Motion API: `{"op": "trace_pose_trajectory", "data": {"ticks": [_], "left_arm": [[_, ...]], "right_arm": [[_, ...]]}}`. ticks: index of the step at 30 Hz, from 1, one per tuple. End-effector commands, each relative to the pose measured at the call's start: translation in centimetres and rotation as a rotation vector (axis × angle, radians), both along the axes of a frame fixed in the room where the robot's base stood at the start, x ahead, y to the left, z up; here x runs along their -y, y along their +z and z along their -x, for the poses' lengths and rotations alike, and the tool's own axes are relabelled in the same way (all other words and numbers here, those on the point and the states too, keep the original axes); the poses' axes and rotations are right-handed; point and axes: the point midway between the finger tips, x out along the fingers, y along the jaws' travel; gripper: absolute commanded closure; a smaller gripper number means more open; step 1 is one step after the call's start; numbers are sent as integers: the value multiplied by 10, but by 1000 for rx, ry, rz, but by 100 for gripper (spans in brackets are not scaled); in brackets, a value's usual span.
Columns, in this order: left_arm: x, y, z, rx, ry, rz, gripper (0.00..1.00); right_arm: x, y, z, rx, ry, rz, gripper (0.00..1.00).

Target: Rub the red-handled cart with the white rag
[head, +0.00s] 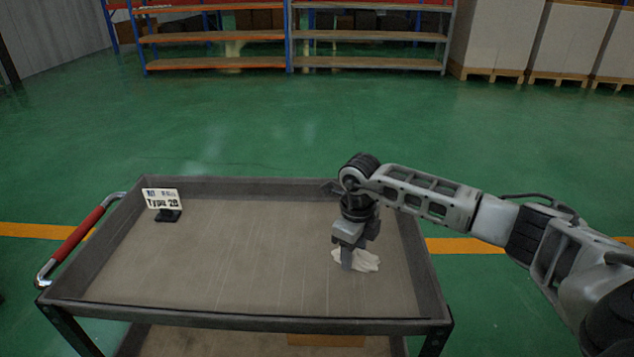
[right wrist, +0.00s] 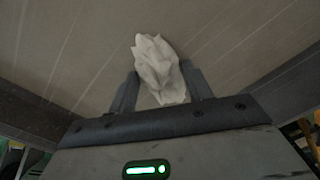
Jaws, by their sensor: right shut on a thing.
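The cart (head: 250,322) has a grey tray top with raised edges and a red handle (head: 83,236) at its left end. My right gripper (head: 350,262) points down over the right part of the tray. It is shut on the white rag (head: 369,261), which is crumpled and appears to touch the tray surface. In the right wrist view the rag (right wrist: 160,70) sits between the two fingers (right wrist: 160,88), its upper part bunched beyond the tips. My left gripper is not in view.
A small sign reading "Type 2B" (head: 161,200) on a dark base stands in the tray's back left corner. The middle of the tray is bare. Shelves (head: 215,38) and wrapped pallets (head: 500,40) stand far back across the green floor.

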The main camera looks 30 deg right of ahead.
Motion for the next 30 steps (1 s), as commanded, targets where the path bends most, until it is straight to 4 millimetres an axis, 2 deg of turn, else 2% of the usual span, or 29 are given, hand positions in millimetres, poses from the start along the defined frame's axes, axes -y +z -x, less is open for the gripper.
{"op": "trace_pose_trajectory", "data": {"ticks": [3,5,8,21,30], "left_arm": [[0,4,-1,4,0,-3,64],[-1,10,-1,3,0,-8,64],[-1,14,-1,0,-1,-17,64],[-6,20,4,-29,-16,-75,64],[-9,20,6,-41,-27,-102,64]], "right_arm": [[-7,0,3,-4,2,-1,71],[-6,6,3,-4,-1,-1,71],[-4,29,3,0,-1,1,71],[-2,67,5,1,-8,1,71],[0,82,6,0,-11,1,71]]}}
